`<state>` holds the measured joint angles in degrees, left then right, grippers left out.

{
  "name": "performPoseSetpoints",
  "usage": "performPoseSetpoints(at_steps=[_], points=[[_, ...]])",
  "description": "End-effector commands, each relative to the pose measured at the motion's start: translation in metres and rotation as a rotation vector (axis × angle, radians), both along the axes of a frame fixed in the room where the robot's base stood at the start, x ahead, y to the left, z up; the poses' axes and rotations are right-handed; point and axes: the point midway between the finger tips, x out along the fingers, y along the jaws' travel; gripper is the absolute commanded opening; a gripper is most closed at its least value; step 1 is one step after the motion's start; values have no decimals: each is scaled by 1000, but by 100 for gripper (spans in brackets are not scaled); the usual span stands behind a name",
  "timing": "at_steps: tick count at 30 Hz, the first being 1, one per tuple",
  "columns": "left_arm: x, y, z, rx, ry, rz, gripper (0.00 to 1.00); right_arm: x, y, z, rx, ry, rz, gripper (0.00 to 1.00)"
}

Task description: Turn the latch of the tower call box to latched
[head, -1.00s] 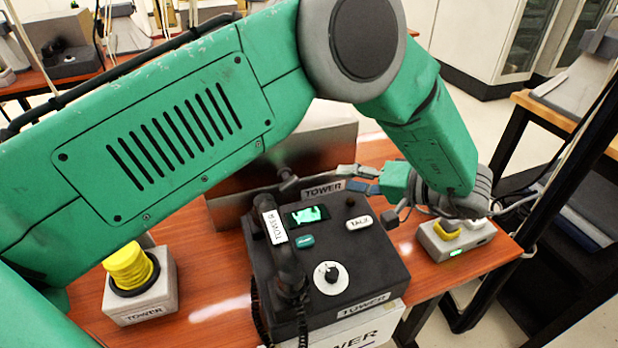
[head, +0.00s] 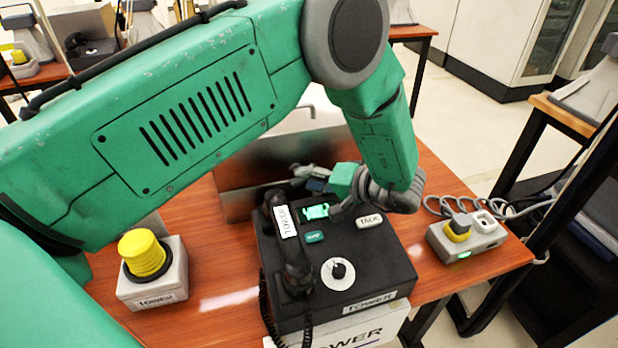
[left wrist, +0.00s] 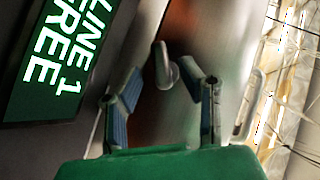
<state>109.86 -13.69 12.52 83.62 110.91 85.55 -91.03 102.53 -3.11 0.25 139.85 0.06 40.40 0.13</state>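The tower call box shows as a black console (head: 375,255) with a handset (head: 285,245), a dial, a TALK button and a lit screen. A metal box (head: 235,190) stands just behind it. A small grey lever (left wrist: 165,65), which looks like the latch, sticks out in the left wrist view. My left gripper (head: 312,178) is over the back edge of the console. In the left wrist view its blue-padded fingers (left wrist: 163,80) are open on either side of the lever, with no clear contact. In the head view the lever is hidden. My right gripper is out of view.
A yellow button (head: 143,254) on a grey base is at the table's left. A grey unit (head: 470,238) with a plug and cable is at its right. The screen (left wrist: 62,55), reading LINE 1 FREE, is close to the left finger.

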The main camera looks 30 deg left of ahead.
Motion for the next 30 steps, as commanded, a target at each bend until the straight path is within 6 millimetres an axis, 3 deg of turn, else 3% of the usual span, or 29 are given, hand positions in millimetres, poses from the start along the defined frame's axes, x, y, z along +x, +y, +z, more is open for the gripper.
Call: performPoseSetpoints(at_steps=[9, 10, 12, 13, 23, 30], points=[[0, 7, -2, -4, 1, 0, 34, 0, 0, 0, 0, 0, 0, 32], [0, 6, -2, -3, 0, 1, 27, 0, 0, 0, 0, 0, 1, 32], [0, 5, -2, -1, 0, 1, 3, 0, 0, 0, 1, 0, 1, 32], [0, 4, -1, 0, 0, 1, 0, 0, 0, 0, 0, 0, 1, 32], [0, 1, 0, -13, -12, -2, 0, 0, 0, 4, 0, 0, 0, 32], [-1, 0, 4, -84, -88, -2, 0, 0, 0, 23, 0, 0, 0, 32]])
